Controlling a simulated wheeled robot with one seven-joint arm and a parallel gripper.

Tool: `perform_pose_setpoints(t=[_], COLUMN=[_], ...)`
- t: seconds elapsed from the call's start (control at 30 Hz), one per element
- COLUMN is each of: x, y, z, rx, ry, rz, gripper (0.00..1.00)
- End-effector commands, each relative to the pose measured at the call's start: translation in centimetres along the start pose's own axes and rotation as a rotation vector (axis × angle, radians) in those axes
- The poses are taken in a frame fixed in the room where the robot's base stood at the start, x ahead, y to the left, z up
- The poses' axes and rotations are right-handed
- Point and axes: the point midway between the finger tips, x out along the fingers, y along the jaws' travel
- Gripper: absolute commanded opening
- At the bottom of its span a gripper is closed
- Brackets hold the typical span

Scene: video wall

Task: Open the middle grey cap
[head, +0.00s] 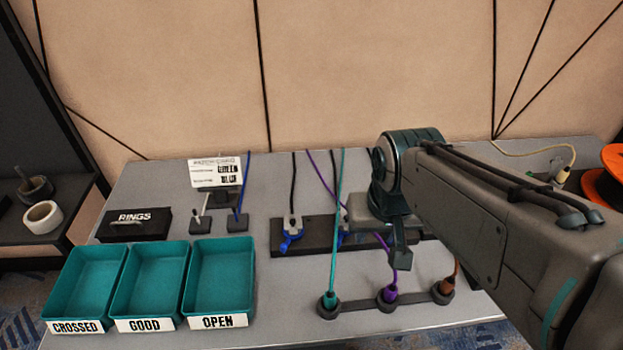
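A grey bar near the table's front carries three round dark grey caps in a row. The left cap (328,309) has a teal cable in it, the middle cap (386,301) a purple cable, and the right cap (443,295) a brown cable. I cannot tell from here whether any cap is open or closed. My gripper (400,259) points down behind and slightly above the middle cap, apart from it as far as I can see. Its fingers are small and partly hidden by my arm, so their opening does not show.
Behind stands a dark block (316,246) with blue clips (291,240), partly hidden by my arm. Teal trays (219,306) stand at left, with a black RINGS box (133,225) and a label card (216,172) behind. An orange spool (606,190) is at far right.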

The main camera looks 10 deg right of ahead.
Motion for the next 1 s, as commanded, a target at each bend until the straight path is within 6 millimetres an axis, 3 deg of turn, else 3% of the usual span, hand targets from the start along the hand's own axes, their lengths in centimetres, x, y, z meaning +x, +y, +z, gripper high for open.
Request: perform_pose_setpoints(t=[0.03, 0.3, 0.6, 0.87, 1.0], x=[1.4, 5.7, 8.5, 9.4, 11.6], y=[0.1, -2.3, -5.0, -5.2, -4.6], z=[-0.6, -6.7, -12.2, -13.4, -13.5], rx=[0.038, 0.316, 0.614, 0.691, 0.69], ry=[-0.003, 0.021, 0.108, 0.133, 0.132], rz=[0.015, 0.126, 0.212, 0.229, 0.231], gripper=[0.36, 0.36, 0.36, 0.36, 0.36])
